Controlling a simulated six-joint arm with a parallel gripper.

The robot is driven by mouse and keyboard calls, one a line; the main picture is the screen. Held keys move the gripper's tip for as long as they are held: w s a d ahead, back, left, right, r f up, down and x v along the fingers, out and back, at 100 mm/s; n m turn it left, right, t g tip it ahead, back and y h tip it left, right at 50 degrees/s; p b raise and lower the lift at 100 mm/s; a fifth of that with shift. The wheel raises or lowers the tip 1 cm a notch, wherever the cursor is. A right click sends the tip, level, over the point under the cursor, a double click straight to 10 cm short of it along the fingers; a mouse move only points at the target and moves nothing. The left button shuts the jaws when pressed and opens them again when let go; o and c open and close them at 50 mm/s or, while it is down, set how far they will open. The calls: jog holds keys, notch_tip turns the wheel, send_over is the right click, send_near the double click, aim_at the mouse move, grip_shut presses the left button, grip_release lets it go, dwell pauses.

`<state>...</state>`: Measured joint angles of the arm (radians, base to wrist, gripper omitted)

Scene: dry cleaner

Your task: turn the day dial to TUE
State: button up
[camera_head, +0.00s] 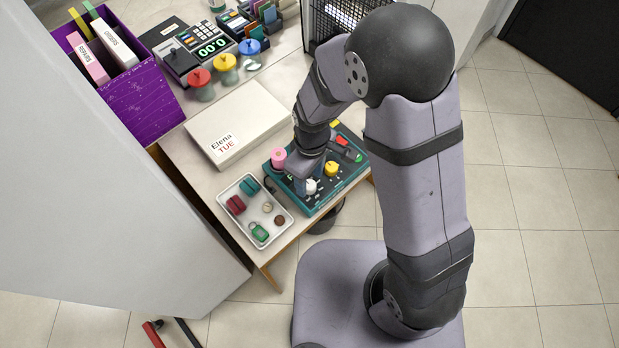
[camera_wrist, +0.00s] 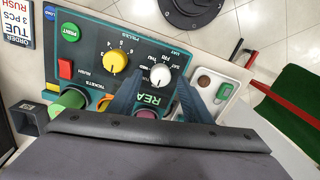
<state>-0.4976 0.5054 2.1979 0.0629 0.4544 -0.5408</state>
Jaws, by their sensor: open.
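The teal control panel (camera_head: 322,203) lies on the table and fills much of the wrist view (camera_wrist: 95,28). Its white day dial (camera_wrist: 158,77) has day labels around it, with SAT, FRI and THU partly readable. Which day its mark points at is too small to tell. The white dial also shows in the head view (camera_head: 310,187), partly beside my gripper (camera_head: 303,184). In the wrist view my gripper (camera_wrist: 157,92) is open, its two dark fingers on either side of the white dial's lower part. Whether they touch it is unclear.
A yellow dial (camera_wrist: 115,62) labelled PIECES is beside the white dial. Green (camera_wrist: 69,32) and red (camera_wrist: 65,68) buttons are on the panel too. A white tray (camera_head: 287,222) of small items adjoins the panel. A white box (camera_head: 236,124) reads "Elena TUE".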

jog(key=shift+f, duration=0.8)
jog(key=c, duration=1.1)
jog(key=shift+o, duration=0.2)
jog(key=shift+m, duration=0.4)
jog(key=m+p, duration=0.1)
jog(key=m, duration=0.2)
jog(key=shift+r+m, duration=0.1)
jog(key=shift+m, duration=0.2)
jog(key=m+p, duration=0.1)
jog(key=m, duration=0.3)
jog(key=shift+m, duration=0.3)
